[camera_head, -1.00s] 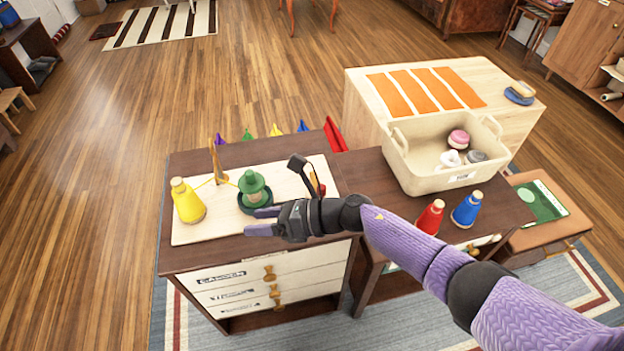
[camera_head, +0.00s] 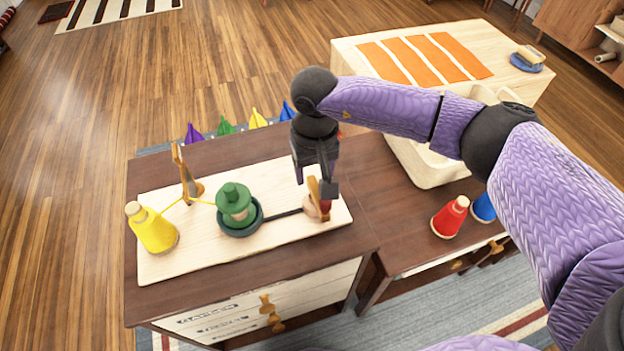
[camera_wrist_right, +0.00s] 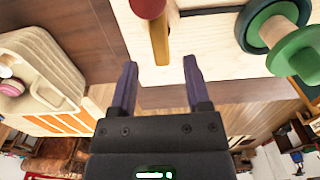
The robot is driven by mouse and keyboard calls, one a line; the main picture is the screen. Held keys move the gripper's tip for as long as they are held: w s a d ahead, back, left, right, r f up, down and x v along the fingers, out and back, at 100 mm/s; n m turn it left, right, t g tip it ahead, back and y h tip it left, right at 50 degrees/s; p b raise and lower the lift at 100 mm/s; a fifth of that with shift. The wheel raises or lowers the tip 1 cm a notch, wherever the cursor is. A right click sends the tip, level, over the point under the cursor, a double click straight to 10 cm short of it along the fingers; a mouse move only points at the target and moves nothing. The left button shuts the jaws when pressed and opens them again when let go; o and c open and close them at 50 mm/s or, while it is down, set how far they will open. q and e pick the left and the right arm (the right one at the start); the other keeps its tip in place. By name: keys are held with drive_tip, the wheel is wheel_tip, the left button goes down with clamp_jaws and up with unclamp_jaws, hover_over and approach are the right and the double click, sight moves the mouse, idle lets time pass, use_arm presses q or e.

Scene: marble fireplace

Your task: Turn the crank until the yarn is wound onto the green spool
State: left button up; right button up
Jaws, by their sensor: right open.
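The green spool (camera_head: 234,200) stands upright in a dark green holder (camera_head: 241,226) on a pale wooden board (camera_head: 160,262). A yellow yarn cone (camera_head: 153,230) is at the board's left, and a yellow strand runs past a wooden guide (camera_head: 190,185) to the spool. The wooden crank (camera_head: 313,190) is at the board's right, joined by a dark rod; its red knob (camera_wrist_right: 148,8) shows in the wrist view. My right gripper (camera_head: 316,178) points down over the crank. In the wrist view its open fingers (camera_wrist_right: 160,72) have the crank arm (camera_wrist_right: 160,42) just beyond their tips, between their lines. My left gripper is out of view.
Red (camera_head: 450,217) and blue (camera_head: 484,207) cones stand on the lower table at right, near a cream basket (camera_head: 430,172) partly hidden by my arm. Several coloured pointed tops stick up behind the cabinet. The cabinet's front strip (camera_head: 250,275) is clear.

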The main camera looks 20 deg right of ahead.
sight(314, 184)
wheel_tip(314, 184, down, 4)
drive_tip(key=shift+r+b, duration=0.1)
drive_tip(key=shift+b, duration=0.3)
clamp_jaws()
